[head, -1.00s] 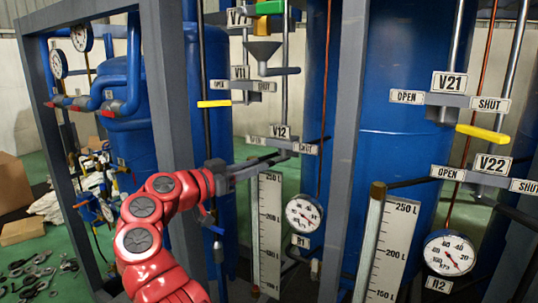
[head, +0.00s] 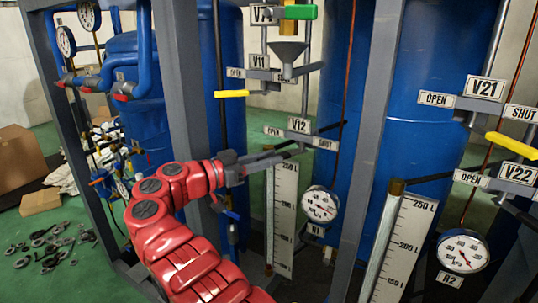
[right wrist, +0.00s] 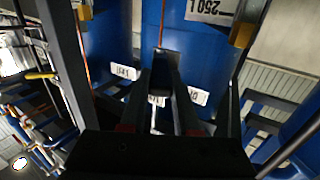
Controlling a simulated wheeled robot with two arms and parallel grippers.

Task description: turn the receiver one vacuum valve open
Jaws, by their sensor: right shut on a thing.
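The V12 valve, marked by its label plate (head: 299,125), sits on the frame in front of a blue vessel, with OPEN at its left and SHUT at its right. My right gripper (head: 285,153), on the red arm, reaches in from the left just below the V12 plates. It is shut on the V12 handle, which its fingers mostly hide. In the right wrist view the fingers (right wrist: 160,75) meet in front of the upside-down plates. I cannot tell the handle's exact angle. My left gripper is out of view.
V11 (head: 260,62), with a yellow lever (head: 231,94) pointing left, is just above. Gauge R1 (head: 320,206) and a level scale (head: 285,215) stand below. A grey post (head: 180,100) is close to my arm. V21 (head: 484,88) and V22 (head: 517,173) are at the right.

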